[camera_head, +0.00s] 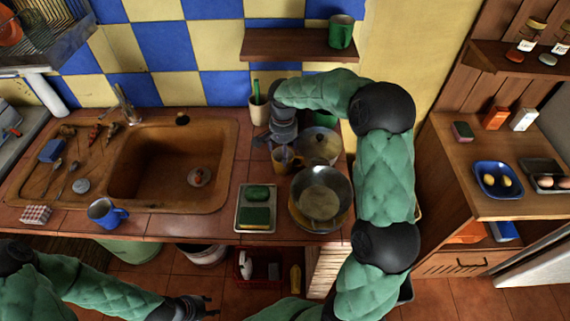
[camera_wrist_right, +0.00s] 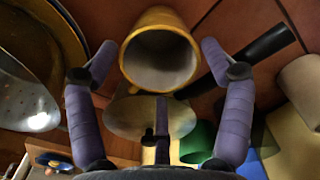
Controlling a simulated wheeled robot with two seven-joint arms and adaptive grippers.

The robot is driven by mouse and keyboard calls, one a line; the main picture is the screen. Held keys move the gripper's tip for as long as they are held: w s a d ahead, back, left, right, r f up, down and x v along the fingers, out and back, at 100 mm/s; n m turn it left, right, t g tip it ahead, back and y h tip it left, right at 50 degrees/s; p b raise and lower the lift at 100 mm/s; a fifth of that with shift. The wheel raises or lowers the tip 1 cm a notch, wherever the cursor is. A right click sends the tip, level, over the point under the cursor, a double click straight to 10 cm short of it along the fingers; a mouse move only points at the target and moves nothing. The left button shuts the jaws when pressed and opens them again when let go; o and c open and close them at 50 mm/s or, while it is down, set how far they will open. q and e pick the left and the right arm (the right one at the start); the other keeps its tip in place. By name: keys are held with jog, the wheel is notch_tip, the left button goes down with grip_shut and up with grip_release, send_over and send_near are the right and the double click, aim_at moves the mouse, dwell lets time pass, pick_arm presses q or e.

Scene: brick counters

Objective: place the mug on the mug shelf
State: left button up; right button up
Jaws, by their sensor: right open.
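A yellow mug (camera_head: 284,160) stands on the tiled counter beside the pans. In the right wrist view the yellow mug (camera_wrist_right: 158,55) has its mouth toward the camera and lies between the two spread fingertips of my right gripper (camera_wrist_right: 158,62). That gripper is open. In the head view my right gripper (camera_head: 283,138) is just behind the mug, partly hidden by its own wrist. The wooden mug shelf (camera_head: 285,46) is on the wall and holds a green mug (camera_head: 341,31) at its right end. My left gripper (camera_head: 188,306) is low in front of the counter; its finger opening is unclear.
A pan (camera_head: 321,198) and another pan (camera_head: 320,146) stand right of the yellow mug. A tray with sponges (camera_head: 256,209) lies in front. A blue mug (camera_head: 106,214) stands near the sink (camera_head: 175,165). A cabinet (camera_head: 480,190) is at right.

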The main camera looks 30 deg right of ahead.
notch_tip(320, 180, down, 4)
jog(key=shift+f+b, duration=0.1)
jog(key=shift+b, duration=0.45)
jog(key=c, duration=1.2)
jog(key=shift+r, duration=0.2)
jog(key=shift+w+r+p, duration=0.1)
jog(key=shift+r+p, duration=0.2)
jog(key=shift+r, duration=0.15)
notch_tip(320, 180, up, 2)
jog(key=shift+r+p, duration=0.15)
jog(key=shift+p, duration=0.35)
jog(key=s+a+r+p, duration=0.3)
jog(key=s+a+r, duration=0.5)
jog(key=a, duration=0.3)
jog(key=shift+s+r, duration=0.35)
jog(key=shift+r, duration=0.45)
